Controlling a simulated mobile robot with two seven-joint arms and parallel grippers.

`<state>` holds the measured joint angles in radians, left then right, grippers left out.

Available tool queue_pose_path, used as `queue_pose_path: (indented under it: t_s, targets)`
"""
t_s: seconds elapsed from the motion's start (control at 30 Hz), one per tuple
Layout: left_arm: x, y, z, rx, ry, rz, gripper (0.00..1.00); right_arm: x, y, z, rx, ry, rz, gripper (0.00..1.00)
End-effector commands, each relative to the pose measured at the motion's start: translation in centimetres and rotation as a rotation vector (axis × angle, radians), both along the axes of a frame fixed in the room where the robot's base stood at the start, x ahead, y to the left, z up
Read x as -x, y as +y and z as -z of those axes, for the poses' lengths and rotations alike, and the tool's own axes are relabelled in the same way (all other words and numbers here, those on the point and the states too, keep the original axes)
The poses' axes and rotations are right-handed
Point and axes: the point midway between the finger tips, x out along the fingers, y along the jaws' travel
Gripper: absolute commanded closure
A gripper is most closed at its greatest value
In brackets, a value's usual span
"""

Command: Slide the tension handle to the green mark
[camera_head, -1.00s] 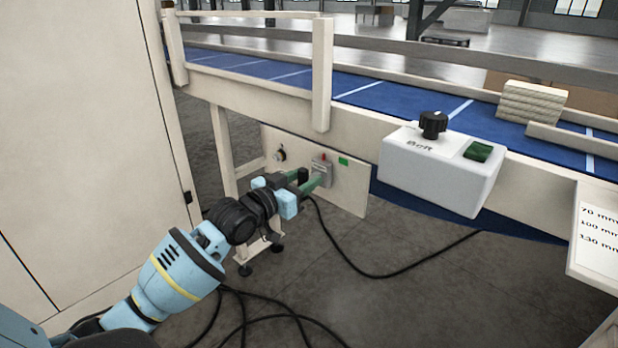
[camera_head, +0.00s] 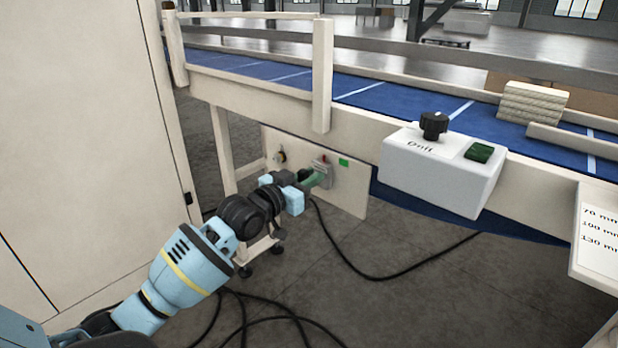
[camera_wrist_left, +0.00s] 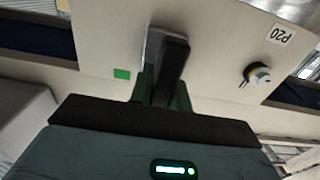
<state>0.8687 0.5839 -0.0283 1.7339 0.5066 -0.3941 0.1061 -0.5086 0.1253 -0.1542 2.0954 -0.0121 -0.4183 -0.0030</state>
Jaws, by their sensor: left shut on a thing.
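The tension handle is a dark lever (camera_wrist_left: 172,70) on a pale panel (camera_head: 352,195) under the conveyor; in the head view my gripper mostly hides it. A grey plate with a small red pointer (camera_head: 324,158) sits at its base. The green mark (camera_head: 343,162) is on the panel, a short way right of the pointer; in the left wrist view the green mark (camera_wrist_left: 122,74) is left of the handle. My left gripper (camera_head: 316,178) is shut on the handle, with its green fingers on either side. My right gripper is in neither view.
A round knob (camera_head: 280,155) is on the panel left of the handle. A white box (camera_head: 440,172) with a black dial and green button hangs on the conveyor frame. A tall cream cabinet (camera_head: 90,130) stands left. Black cables (camera_head: 385,275) lie on the floor.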

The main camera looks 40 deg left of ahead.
Motion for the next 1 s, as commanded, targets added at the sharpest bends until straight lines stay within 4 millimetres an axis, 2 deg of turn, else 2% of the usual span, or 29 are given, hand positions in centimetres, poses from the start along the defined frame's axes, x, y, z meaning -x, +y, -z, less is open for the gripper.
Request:
queue_pose_path:
  t_s: [0.23,0.43,0.63,1.0]
  targets:
    - [0.1,-0.8,-0.2,0.003,0.0,0.001,1.0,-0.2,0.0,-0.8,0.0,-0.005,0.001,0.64]
    - [0.2,-3.2,-0.5,0.004,-0.002,0.002,1.0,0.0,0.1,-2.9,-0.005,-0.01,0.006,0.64]
    - [0.4,-5.0,-0.3,0.003,0.0,0.001,1.0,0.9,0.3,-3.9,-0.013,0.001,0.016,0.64]
    - [0.4,-5.4,0.0,0.001,0.0,0.001,1.0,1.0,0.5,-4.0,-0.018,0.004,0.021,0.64]
